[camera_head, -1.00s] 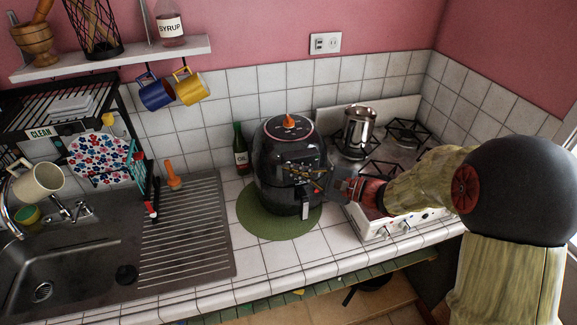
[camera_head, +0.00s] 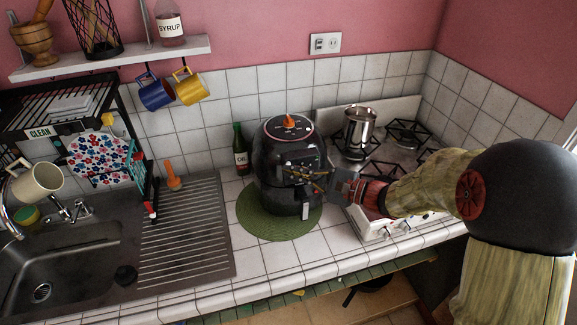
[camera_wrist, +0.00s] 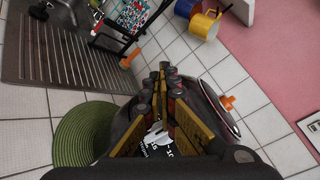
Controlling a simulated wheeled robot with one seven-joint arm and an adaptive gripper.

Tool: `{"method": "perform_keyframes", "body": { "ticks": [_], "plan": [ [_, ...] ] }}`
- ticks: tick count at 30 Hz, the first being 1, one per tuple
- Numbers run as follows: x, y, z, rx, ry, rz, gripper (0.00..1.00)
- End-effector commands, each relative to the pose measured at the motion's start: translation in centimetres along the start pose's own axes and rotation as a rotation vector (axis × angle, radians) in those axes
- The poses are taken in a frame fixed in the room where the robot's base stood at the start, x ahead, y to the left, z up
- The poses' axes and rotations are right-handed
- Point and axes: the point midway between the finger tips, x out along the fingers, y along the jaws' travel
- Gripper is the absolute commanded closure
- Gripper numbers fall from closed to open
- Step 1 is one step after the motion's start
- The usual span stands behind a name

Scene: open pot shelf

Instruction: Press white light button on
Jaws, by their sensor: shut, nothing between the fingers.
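A white wall plate (camera_head: 325,43) with a switch side and a socket side is mounted on the pink wall above the tiles. Part of a white plate (camera_wrist: 312,132) also shows at the right edge in the wrist view. My gripper (camera_head: 292,172) is in front of the black air fryer (camera_head: 275,150), below and a little left of the wall plate. In the wrist view my gripper (camera_wrist: 164,68) has its fingers together at the tips with nothing between them. I cannot tell whether the fingers touch the air fryer.
The air fryer stands on a round green mat (camera_head: 247,215). A metal pot (camera_head: 360,127) sits on the stove to the right. An oil bottle (camera_head: 240,150) stands left of the fryer. Blue (camera_head: 154,94) and yellow (camera_head: 192,90) mugs hang below the shelf (camera_head: 120,58). The wall around the plate is clear.

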Motion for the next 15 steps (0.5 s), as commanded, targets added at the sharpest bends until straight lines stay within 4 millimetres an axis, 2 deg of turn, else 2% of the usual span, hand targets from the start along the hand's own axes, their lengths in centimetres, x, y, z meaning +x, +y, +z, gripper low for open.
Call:
{"method": "perform_keyframes", "body": {
  "ticks": [10, 15],
  "plan": [
    [-0.2, 0.1, 0.2, -0.001, 0.0, -0.001, 1.0],
    [-1.2, 0.7, 0.8, -0.001, 0.001, -0.002, 1.0]
  ]
}}
